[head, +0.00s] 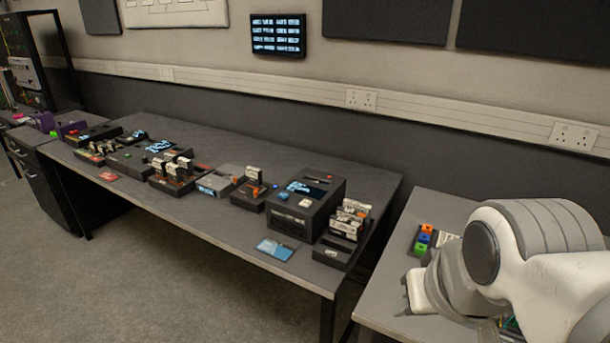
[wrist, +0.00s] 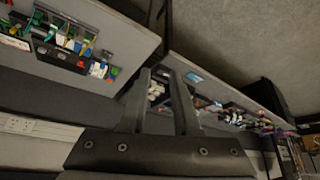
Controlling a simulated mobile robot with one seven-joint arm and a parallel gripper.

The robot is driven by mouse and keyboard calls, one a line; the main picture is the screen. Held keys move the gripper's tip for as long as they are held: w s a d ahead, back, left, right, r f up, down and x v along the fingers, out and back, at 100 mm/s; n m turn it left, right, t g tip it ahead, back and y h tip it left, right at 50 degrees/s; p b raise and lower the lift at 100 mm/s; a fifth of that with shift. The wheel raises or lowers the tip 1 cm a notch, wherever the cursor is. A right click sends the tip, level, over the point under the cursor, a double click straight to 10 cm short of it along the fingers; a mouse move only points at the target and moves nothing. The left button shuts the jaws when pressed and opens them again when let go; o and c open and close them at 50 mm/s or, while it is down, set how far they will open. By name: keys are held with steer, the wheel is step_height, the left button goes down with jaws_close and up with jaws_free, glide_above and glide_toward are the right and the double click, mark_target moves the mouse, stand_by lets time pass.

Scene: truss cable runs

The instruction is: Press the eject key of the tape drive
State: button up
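A large dark box (head: 305,208) with a lit blue display on its sloped top stands near the right end of the long table; it looks like the tape drive. I cannot read which is the eject key. My gripper (head: 404,297) is over the right-hand table, well apart from the box. In the wrist view my gripper (wrist: 160,78) shows two separated fingers with nothing held between them.
A dark rack of upright cartridges (head: 346,225) stands right of the box. A blue card (head: 274,249) lies in front. Several smaller devices line the table leftward. A gap separates the tables. Coloured blocks (head: 424,236) sit beside my arm. The wall with sockets (head: 361,99) is behind.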

jaws_close()
stand_by(1.4)
